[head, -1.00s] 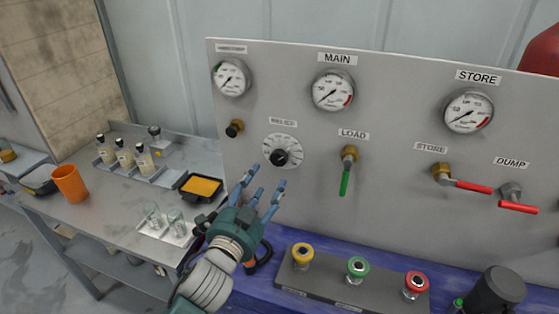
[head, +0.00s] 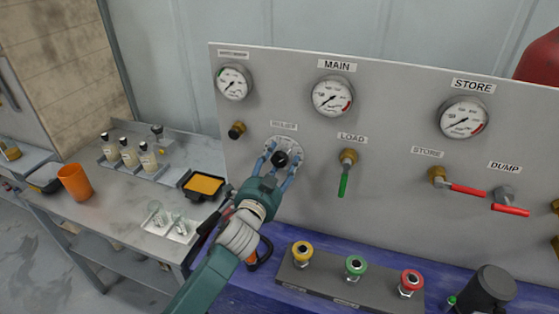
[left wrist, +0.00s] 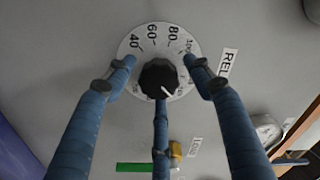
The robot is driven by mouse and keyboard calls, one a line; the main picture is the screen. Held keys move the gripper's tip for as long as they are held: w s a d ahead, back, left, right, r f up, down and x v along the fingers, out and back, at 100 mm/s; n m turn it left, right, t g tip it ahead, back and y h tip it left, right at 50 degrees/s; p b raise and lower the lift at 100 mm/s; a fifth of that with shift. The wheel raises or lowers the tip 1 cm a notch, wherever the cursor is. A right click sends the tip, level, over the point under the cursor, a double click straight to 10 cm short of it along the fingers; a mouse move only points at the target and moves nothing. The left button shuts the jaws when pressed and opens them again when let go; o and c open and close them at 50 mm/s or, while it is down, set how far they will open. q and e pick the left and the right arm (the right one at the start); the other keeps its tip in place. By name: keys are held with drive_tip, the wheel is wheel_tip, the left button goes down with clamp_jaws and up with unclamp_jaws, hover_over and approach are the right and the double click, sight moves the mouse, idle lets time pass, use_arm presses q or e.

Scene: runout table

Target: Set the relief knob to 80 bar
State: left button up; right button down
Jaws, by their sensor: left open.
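The relief knob (head: 280,159) is a round black knob on a white dial (head: 296,147) on the grey panel, under the RELIEF label. In the left wrist view the knob (left wrist: 155,76) has a white pointer line aimed to the lower right, away from the 80 at the top of the dial (left wrist: 173,31). The 40, 60 and 100 marks also show. My left gripper (head: 277,168) is open, with its three blue fingers spread around the knob. In the wrist view the lower finger overlaps the knob's edge; I cannot tell whether it touches. My right gripper is out of view.
Red-handled valves (head: 468,190) sit further right. The bench at left holds bottles and an orange cup (head: 74,182).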

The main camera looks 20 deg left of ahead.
use_arm(q)
drive_tip(key=c, duration=1.1)
drive_tip(key=shift+c, duration=0.3)
